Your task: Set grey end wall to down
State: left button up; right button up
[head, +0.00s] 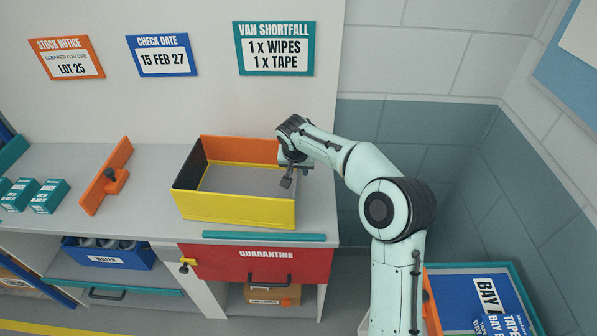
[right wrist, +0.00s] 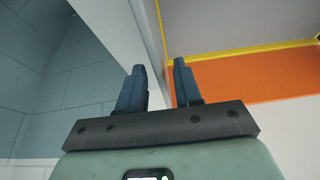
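A low open box (head: 238,211) stands on the grey counter. Its front wall is yellow, its back wall orange, its left end dark, and its floor grey. I cannot make out a grey end wall clearly; the right end is seen nearly edge-on and partly hidden by my gripper. My right gripper (head: 287,182) is at the box's right end, pointing down. My left gripper is not in view.
A teal strip (head: 264,237) lies along the front edge, above a red quarantine drawer (head: 262,264). A blue bin (head: 480,300) stands low at right.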

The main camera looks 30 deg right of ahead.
jog(key=shift+x, duration=1.65)
jog(key=shift+r, duration=0.1)
grip_shut()
jog(key=shift+a, duration=0.1)
